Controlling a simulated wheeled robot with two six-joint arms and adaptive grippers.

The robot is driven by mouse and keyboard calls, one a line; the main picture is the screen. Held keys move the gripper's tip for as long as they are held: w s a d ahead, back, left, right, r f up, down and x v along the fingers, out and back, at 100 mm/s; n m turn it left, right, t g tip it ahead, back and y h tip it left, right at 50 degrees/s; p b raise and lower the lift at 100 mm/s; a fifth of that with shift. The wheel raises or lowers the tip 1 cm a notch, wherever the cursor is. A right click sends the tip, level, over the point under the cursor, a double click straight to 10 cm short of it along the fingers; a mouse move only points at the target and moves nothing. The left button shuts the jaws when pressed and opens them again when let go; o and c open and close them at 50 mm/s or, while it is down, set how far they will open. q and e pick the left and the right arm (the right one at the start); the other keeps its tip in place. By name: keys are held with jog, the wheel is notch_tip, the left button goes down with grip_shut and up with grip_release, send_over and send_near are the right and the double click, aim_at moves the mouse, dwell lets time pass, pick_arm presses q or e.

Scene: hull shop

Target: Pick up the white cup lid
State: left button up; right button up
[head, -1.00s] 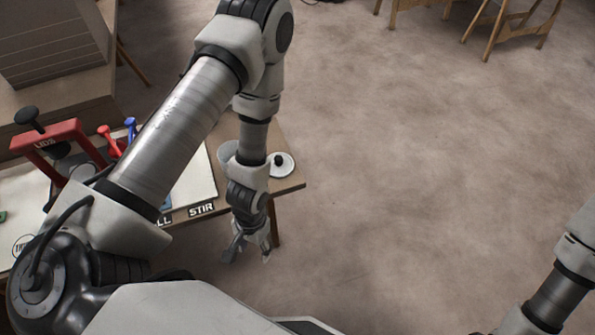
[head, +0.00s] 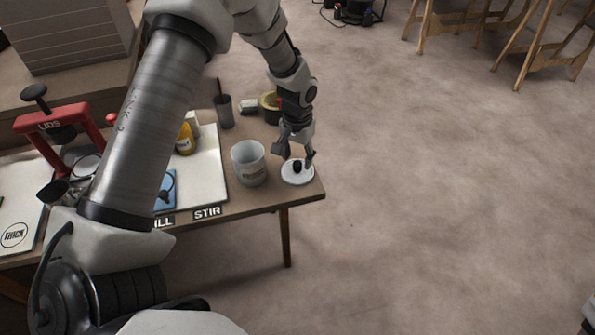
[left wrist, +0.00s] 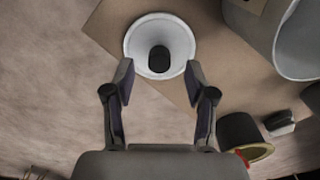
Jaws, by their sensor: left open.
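The white cup lid (head: 297,173) is a round disc with a black knob in its middle. It lies on the table near the right front corner, just right of a white cup. My left gripper (head: 295,160) is open and empty, pointing down above the lid. In the left wrist view the lid (left wrist: 160,32) lies ahead of the open fingertips (left wrist: 159,75), with its knob (left wrist: 159,59) roughly centred between them. Whether a fingertip touches the lid I cannot tell. My right gripper is not in view.
The white cup (head: 249,164) stands close left of the lid. A dark grey cup (head: 224,112) and a yellow-rimmed dark pot (head: 268,105) stand farther back. A red press (head: 60,125) is at the left. The floor (head: 430,200) right of the table is clear.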

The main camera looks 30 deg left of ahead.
aim_at(298, 163)
pick_arm(q)
notch_tip(298, 163, down, 3)
jog(key=shift+f, duration=0.1)
jog(key=c, duration=0.9)
